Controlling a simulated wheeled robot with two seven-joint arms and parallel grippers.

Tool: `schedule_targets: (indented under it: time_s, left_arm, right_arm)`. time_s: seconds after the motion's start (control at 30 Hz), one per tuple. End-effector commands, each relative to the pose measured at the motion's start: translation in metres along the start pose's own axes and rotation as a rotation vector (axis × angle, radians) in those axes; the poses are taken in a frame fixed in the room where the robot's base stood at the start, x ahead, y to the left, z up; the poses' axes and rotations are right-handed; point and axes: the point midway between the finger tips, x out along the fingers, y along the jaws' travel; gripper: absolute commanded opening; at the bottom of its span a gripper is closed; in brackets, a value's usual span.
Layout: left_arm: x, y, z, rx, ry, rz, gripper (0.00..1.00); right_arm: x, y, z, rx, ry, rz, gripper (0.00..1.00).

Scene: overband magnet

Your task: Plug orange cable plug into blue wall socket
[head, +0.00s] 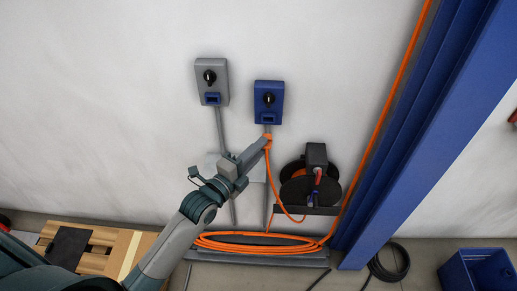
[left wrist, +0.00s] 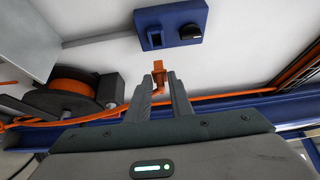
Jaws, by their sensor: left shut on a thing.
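The blue wall socket (head: 268,102) is a blue box with a black knob, mounted on the white wall right of a grey box. In the left wrist view the blue box (left wrist: 172,22) is ahead of the fingers, with a dark blue socket opening at its left. My left gripper (head: 267,141) is shut on the orange plug (left wrist: 159,68), just below the blue box. The plug's tip points toward the box, and a gap shows between them. The orange cable (head: 269,170) hangs down from the plug. My right gripper is not in view.
A grey switch box (head: 211,82) is on the wall at left. A black cable reel (head: 296,187) is right of my gripper, above coiled orange cable (head: 215,244). A blue column (head: 405,130) and blue crate (head: 478,275) are at right. A wooden pallet (head: 95,245) lies at lower left.

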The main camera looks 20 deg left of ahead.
Motion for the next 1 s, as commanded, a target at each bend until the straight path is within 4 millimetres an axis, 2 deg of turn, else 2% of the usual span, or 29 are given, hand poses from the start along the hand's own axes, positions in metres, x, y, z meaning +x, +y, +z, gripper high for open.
schedule_targets:
  time_s: [0.17,0.67,1.0]
  left_arm:
    - [-0.001,-0.001,0.000,0.002,0.002,-0.001,0.00]
    - [0.030,0.000,0.019,0.002,0.003,-0.002,0.00]
    - [0.045,0.000,0.029,0.002,0.002,-0.001,0.00]
  right_arm:
    - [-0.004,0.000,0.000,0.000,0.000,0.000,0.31]
    - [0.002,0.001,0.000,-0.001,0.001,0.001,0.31]
    - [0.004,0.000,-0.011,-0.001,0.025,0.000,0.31]
